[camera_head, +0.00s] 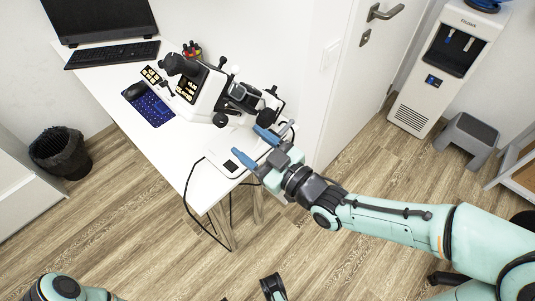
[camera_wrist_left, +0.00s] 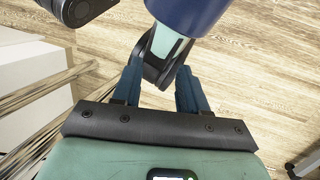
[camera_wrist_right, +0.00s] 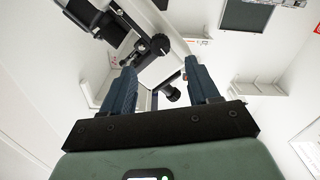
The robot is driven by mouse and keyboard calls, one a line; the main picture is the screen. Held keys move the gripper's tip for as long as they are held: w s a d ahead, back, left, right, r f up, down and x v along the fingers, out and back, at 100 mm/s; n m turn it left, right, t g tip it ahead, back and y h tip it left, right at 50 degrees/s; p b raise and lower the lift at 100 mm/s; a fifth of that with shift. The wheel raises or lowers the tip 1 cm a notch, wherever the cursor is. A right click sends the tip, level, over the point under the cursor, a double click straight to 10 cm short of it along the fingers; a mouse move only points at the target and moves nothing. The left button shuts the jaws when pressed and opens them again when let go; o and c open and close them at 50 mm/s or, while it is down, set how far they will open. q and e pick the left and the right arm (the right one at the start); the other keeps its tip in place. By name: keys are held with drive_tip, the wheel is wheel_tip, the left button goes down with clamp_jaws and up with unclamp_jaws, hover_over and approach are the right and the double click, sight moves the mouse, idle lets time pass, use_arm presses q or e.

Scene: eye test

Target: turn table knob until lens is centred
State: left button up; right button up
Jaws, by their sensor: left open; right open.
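A white and black optical instrument (camera_head: 205,98) stands on the white table, with a dark eyepiece end at its left. A round black knob (camera_head: 220,119) shows low on its side. I cannot tell which part is the table knob, and I cannot make out a lens. My right gripper (camera_head: 247,140) is open, over the table's near right corner and in front of the instrument. In the right wrist view its fingers (camera_wrist_right: 160,68) are apart, with dark instrument parts (camera_wrist_right: 152,48) beyond them. My left gripper (camera_wrist_left: 156,75) is open and empty above the floor.
The white table (camera_head: 185,160) also holds a keyboard (camera_head: 112,54), a monitor (camera_head: 98,12), a mouse (camera_head: 134,91) and a blue pad (camera_head: 154,109). A black bin (camera_head: 60,154) stands at left. A water dispenser (camera_head: 412,108) and grey stool (camera_head: 466,136) stand at right. Foreground floor is partly free.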

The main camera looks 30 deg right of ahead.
use_arm(q)
drive_tip(key=w+a+f+t+y+b, duration=0.1)
drive_tip(key=w+a+f+t+b, duration=0.1)
drive_tip(key=w+f+b, duration=0.2)
drive_tip(key=shift+w+a+f, duration=0.4)
drive_tip(key=shift+w+f, duration=0.45)
drive_tip(key=shift+w, duration=0.3)
use_arm(e)
drive_tip(key=v, duration=0.5)
drive_tip(key=shift+w+f, duration=0.1)
